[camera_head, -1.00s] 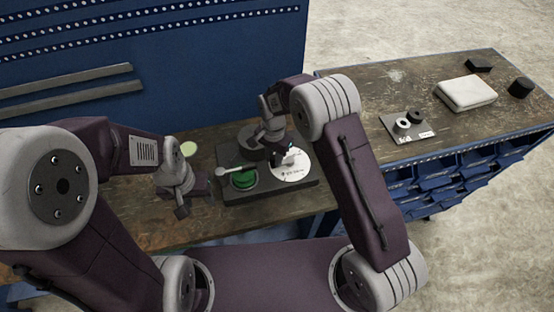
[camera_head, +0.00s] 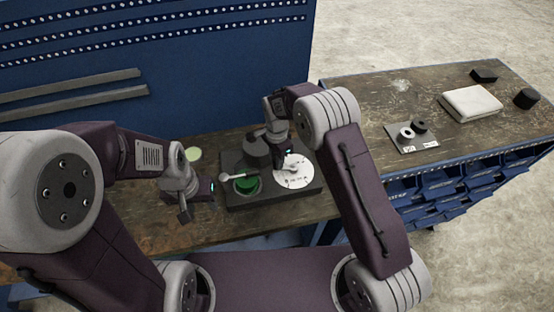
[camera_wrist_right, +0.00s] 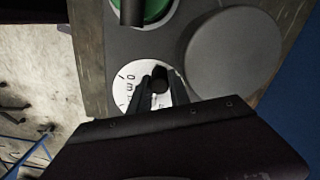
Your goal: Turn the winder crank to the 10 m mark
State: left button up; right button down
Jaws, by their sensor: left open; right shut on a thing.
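The winder is a dark base plate (camera_head: 268,196) on the wooden bench, with a green spool (camera_head: 247,186) and a white dial (camera_head: 297,181) with black marks. A "0 m" mark is legible on the dial (camera_wrist_right: 126,84) in the right wrist view; I cannot make out a 10 m mark. My right gripper (camera_head: 287,165) is over the dial. In the right wrist view its fingers (camera_wrist_right: 160,84) are closed around the black crank knob (camera_wrist_right: 160,80). The crank arm is mostly hidden. My left gripper (camera_head: 214,187) is open and empty, left of the plate.
A dark round cylinder (camera_wrist_right: 235,52) stands on the plate beside the dial. A pale green disc (camera_head: 193,154) lies on the bench behind my left gripper. A blue perforated panel (camera_head: 210,80) rises behind.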

jog(key=shift+w+r, duration=0.15)
jog(key=c, duration=1.2)
grip_release()
jog(key=shift+s, duration=0.25)
